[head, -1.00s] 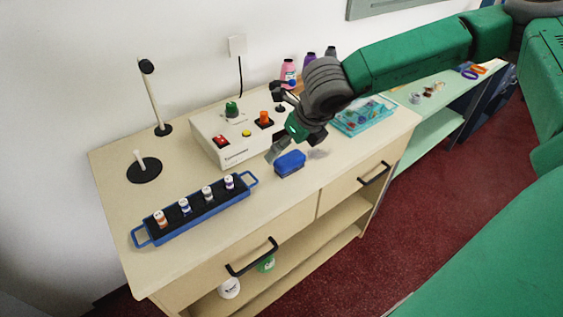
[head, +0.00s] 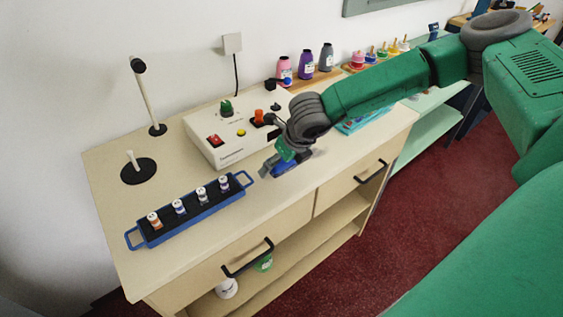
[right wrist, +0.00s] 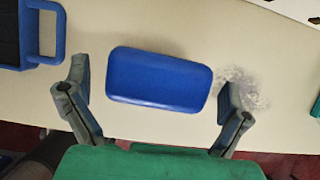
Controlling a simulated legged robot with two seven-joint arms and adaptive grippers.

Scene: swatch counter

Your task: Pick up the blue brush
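The blue brush (right wrist: 158,80) is a rounded blue block on the cream counter. In the right wrist view it lies between the two fingers of my right gripper (right wrist: 152,95), with a gap visible on the left side and a small one on the right. The gripper is open around it. In the head view my right gripper (head: 284,160) comes down over the brush (head: 287,167) and partly hides it. My left gripper is not in view.
A blue rack (head: 140,237) with several small spools stands left of the brush. A white control box (head: 213,152) with knobs is behind. A teal tray (head: 352,126) sits farther right, partly behind my arm.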

